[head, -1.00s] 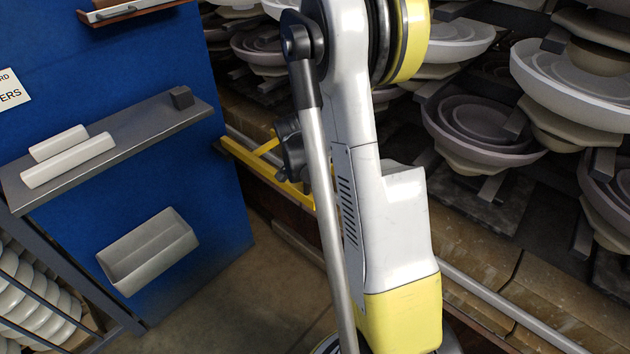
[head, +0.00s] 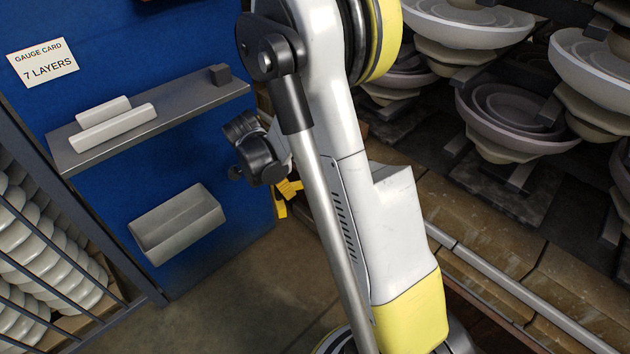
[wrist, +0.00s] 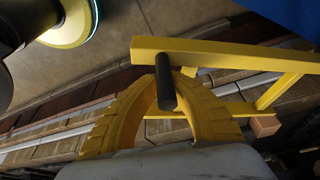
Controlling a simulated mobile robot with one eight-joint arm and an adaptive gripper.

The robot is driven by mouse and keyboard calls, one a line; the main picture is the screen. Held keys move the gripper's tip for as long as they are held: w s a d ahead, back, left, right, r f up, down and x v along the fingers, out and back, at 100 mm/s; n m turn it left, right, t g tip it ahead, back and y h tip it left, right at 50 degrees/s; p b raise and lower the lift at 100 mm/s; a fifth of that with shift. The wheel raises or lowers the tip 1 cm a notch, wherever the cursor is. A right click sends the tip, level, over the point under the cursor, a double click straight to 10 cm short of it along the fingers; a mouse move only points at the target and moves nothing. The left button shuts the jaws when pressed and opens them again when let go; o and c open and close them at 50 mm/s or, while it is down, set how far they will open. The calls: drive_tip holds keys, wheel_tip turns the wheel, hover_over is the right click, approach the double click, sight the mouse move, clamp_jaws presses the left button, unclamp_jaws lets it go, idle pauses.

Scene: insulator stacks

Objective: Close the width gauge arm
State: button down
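In the wrist view, the yellow width gauge arm (wrist: 225,58) is a flat bar running across the upper middle and joining a slanted yellow brace at the right. A black cylindrical handle (wrist: 166,92) sticks out from the bar towards the camera. My gripper (wrist: 165,80) has two yellow ribbed fingers that arch together, one on each side of the handle, and appear closed on it. In the head view, a small yellow piece (head: 286,194) shows beside my arm; I cannot tell whether it is finger or gauge. The rest of the gauge is hidden there.
A blue panel carries a gauge card reading 7 layers (head: 43,63), a grey shelf (head: 180,107) with white bars and a grey bin (head: 178,224). Insulator stacks (head: 512,115) stand at the right; caged white stacks stand at the left. Bare floor lies between.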

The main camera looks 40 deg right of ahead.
drive_tip(key=w+a, duration=0.7)
drive_tip(key=a, duration=0.2)
drive_tip(key=w+a, duration=0.6)
drive_tip(key=a, duration=0.3)
drive_tip(key=shift+w+a, duration=0.35)
drive_tip(key=shift+a, duration=0.05)
drive_tip(key=shift+d+f, duration=0.1)
